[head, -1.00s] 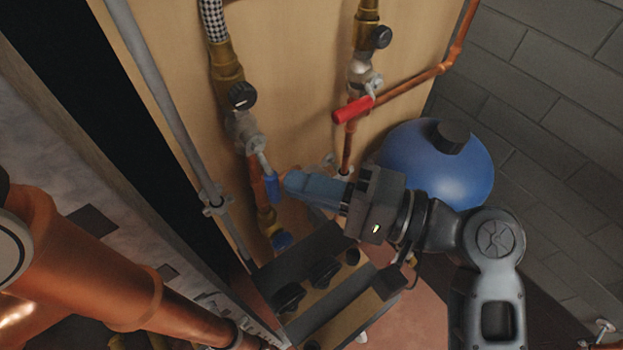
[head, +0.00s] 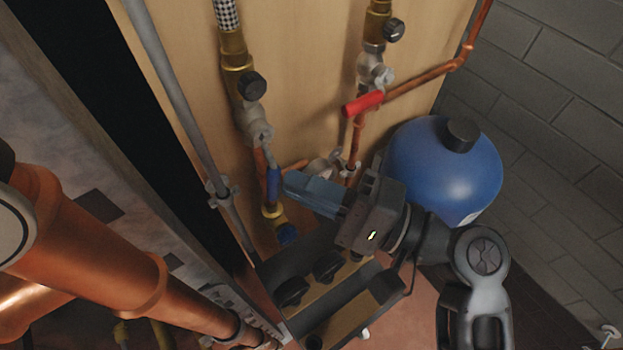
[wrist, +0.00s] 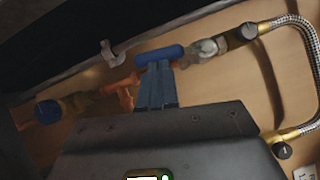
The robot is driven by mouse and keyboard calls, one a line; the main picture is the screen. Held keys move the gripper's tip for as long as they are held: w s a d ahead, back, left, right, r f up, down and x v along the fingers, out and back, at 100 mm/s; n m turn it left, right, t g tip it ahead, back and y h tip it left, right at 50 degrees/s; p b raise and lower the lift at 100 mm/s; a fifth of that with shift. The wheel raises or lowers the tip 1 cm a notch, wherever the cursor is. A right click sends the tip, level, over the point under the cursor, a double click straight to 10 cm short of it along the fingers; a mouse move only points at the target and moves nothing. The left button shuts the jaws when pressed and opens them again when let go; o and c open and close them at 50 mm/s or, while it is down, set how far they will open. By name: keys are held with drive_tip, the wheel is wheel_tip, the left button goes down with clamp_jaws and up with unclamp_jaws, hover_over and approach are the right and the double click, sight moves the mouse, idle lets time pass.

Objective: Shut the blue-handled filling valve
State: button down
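The blue handle (head: 273,184) of the filling valve hangs below its metal valve body (head: 256,128) on the left pipe run. It points down, roughly along the pipe. In the wrist view the blue handle (wrist: 160,56) lies crosswise just beyond my fingertips. My gripper (head: 287,182) is at the right side of the handle, its blue fingers pointing left. In the wrist view my gripper (wrist: 158,66) has its fingers together, with nothing seen between them. The tips appear to touch the handle's side. The fingers hide part of the pipe behind.
A red-handled valve (head: 363,104) is on the right pipe run. A blue round tank (head: 446,168) stands to the right of my gripper. A dark box with knobs (head: 326,266) is below it. A grey vertical pipe (head: 176,95) and a large copper pipe (head: 90,250) are left.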

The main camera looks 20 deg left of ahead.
drive_tip(key=s+a+r+m+t+b, duration=0.1)
drive_tip(key=s+a+m+t+b, duration=0.1)
drive_tip(key=m+t, duration=0.4)
drive_tip(key=s+a+r+m+t+y+b, duration=0.1)
drive_tip(key=m+t, duration=0.5)
drive_tip(key=m, duration=0.8)
drive_tip(key=s+a+r+b, duration=0.1)
drive_tip(key=s+a+b, duration=0.1)
drive_tip(key=s, duration=0.1)
drive_tip(key=shift+s+r+m+t, duration=0.2)
drive_tip(key=shift+m+t, duration=0.1)
drive_tip(key=shift+m, duration=0.1)
drive_tip(key=shift+r, duration=0.15)
drive_tip(key=a+f+b+v, duration=0.1)
drive_tip(key=b+v, duration=0.5)
drive_tip(key=v, duration=0.7)
drive_tip(key=shift+w+a+f, duration=0.25)
drive_tip(key=shift+a+f, duration=0.05)
drive_tip(key=shift+f, duration=0.4)
